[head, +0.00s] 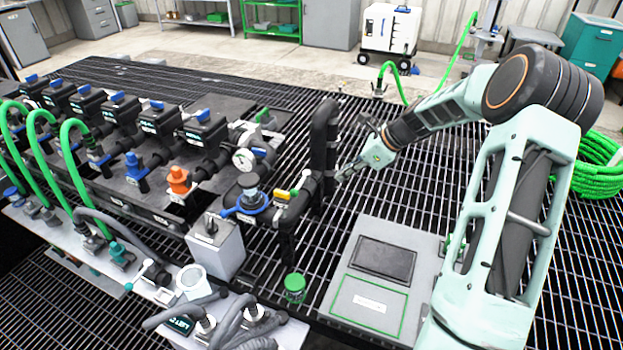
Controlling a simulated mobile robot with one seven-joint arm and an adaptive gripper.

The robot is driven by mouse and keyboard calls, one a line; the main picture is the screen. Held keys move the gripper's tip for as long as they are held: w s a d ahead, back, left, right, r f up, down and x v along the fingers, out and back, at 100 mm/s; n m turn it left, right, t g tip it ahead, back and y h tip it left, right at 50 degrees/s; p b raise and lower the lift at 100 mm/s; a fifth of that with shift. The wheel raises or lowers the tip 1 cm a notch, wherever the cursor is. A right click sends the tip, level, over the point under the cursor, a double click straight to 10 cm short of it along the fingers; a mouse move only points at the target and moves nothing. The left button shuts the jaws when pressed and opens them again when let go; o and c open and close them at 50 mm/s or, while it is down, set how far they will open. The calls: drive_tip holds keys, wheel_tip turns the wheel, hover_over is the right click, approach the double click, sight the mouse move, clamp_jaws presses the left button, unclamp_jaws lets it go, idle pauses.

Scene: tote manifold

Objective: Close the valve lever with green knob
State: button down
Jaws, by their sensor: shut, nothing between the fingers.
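My gripper (346,171) is shut and empty, just right of the thick black vertical pipe (324,145). A small lever with yellow and green parts (284,195) sits on the pipework left of that pipe, apart from my gripper. Another small green handle (263,116) shows farther back, behind the pressure gauge (243,160). A round green cap (295,284) is low, below the pipe. Which of these is the lever's green knob is too small to tell, and so is the lever's position. The pipe may hide parts close to my fingertips.
A grey box with a dark panel (385,258) stands right of the pipe, below my arm. A row of black valves with blue tops (160,118) and green hoses fills the left. Blue and orange fittings (178,180) stand in front. Open grating (430,180) lies right of my gripper.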

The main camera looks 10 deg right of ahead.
sight(300, 184)
drive_tip(key=w+a+f, duration=0.6)
drive_tip(key=a+f, duration=0.2)
drive_tip(key=a, duration=0.1)
